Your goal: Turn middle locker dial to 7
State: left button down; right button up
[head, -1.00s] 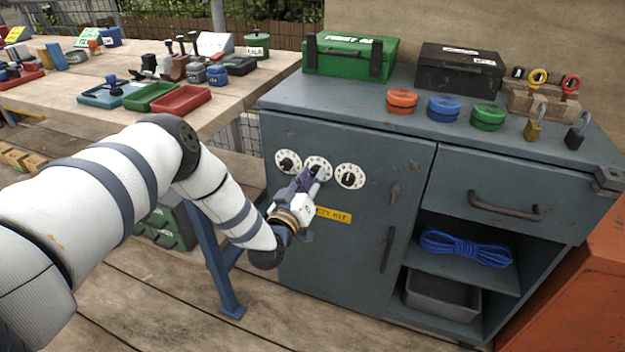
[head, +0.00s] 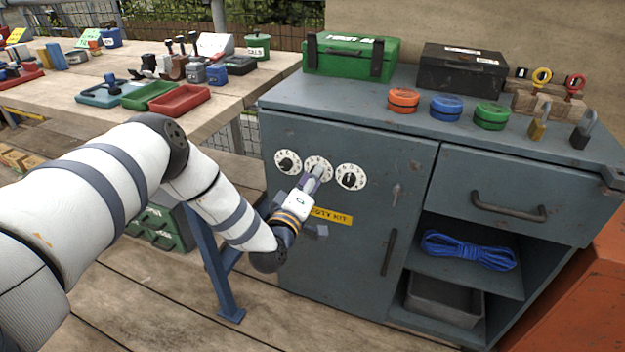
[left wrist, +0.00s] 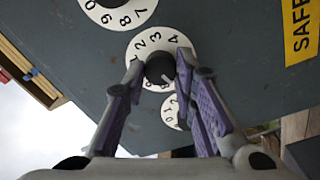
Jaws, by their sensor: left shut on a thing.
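The grey locker door (head: 340,245) carries three white number dials in a row with black knobs. The middle dial (head: 321,160) is partly covered by my left gripper (head: 316,174) in the head view. In the left wrist view, my left gripper (left wrist: 161,66) is shut on the black knob (left wrist: 158,69) of the middle dial (left wrist: 148,44), with one finger on each side. The digits 2, 3 and 4 show on its rim; the fingers hide others. The left dial (head: 288,162) and right dial (head: 351,177) stand clear of the gripper. My right gripper is not in view.
A yellow label (head: 333,216) sits below the dials. The cabinet top (head: 350,100) holds boxes, round tins and padlocks. A wooden workbench (head: 240,92) with trays is at the left.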

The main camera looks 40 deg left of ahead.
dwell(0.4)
pick_arm(q)
jog(key=c, duration=1.3)
grip_release()
jog(key=v, duration=1.2)
jog(key=shift+d, duration=0.1)
